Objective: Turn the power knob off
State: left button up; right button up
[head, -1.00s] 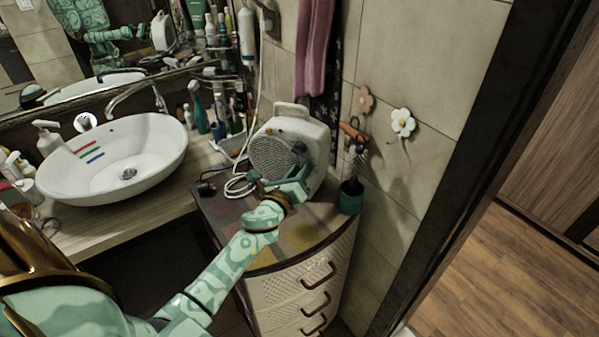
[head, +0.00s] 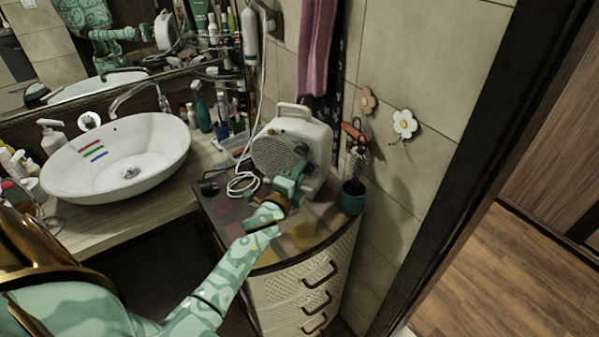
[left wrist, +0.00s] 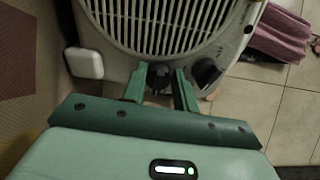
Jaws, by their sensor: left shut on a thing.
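A white fan heater (head: 312,136) with a round grille and a top handle stands on the drawer cabinet. Its grille also shows in the left wrist view (left wrist: 160,22). My left gripper (head: 298,172) is at the lower right of the heater's front. In the left wrist view, my left gripper (left wrist: 160,86) has its green fingers on either side of a dark knob (left wrist: 158,73) and is shut on it. A second dark knob (left wrist: 207,73) sits just right of the fingers. I cannot read which is the power knob. My right gripper is not in view.
The heater's white cable (head: 242,183) lies coiled left of it on the cabinet top (head: 228,210). A green cup (head: 352,198) with a brush stands to the right. A white basin (head: 160,145) and bottles are on the left counter. The wall with flower hooks is close behind.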

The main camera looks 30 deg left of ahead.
pick_arm(q)
jog(key=shift+d+f+n+p, duration=0.2)
jog(key=shift+n+p, duration=0.7)
jog(key=shift+n, duration=1.85)
jog(key=shift+d+f+n+p, duration=0.2)
jog(key=shift+n+p, duration=0.75)
jog(key=shift+n, duration=1.85)
jog(key=shift+d+f+n+p, duration=0.2)
jog(key=shift+n+p, duration=0.7)
jog(key=shift+n, duration=1.85)
jog(key=shift+a, duration=0.15)
jog(key=o, duration=1)
jog(key=shift+w, duration=0.1)
jog(key=shift+c, duration=0.2)
jog(key=s+d, duration=0.2)
jog(key=s, duration=1.4)
jog(key=shift+s+p, duration=0.15)
jog(key=shift+p, duration=0.25)
jog(key=shift+d, duration=0.1)
